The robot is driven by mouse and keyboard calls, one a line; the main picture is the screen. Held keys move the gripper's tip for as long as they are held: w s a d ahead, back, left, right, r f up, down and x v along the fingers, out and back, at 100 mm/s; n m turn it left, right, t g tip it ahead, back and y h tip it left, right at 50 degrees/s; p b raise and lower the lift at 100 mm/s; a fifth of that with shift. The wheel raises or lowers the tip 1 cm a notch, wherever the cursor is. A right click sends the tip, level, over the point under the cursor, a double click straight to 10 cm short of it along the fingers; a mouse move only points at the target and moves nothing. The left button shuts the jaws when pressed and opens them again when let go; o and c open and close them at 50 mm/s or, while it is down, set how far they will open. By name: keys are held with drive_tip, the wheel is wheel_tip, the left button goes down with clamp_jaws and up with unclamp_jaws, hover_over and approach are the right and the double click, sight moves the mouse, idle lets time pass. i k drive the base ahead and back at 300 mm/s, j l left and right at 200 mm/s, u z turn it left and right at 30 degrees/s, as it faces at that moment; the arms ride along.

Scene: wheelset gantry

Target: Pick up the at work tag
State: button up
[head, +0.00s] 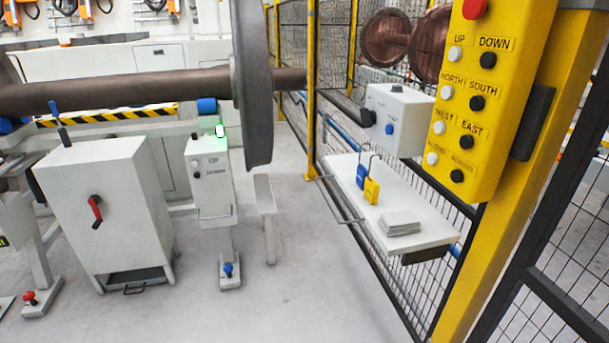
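A small stack of flat pale grey-white plates or cards (400,222) lies on a white shelf (432,234) at the right of the head view. No lettering is readable on the stack, so I cannot tell whether it is the at work tag. A blue padlock (361,177) and a yellow padlock (371,191), both with tall shackles, are on the same shelf behind the stack. My gripper is not in view.
A yellow pendant panel (493,100) with labelled buttons stands right of the shelf. A grey control box (397,118) is behind it. Mesh fencing (385,285) runs below the shelf. A white cabinet (105,210) and a pedestal (210,180) stand left. The floor (300,290) before the shelf is clear.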

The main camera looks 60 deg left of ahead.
sight(371, 188)
drive_tip(key=u, duration=1.35)
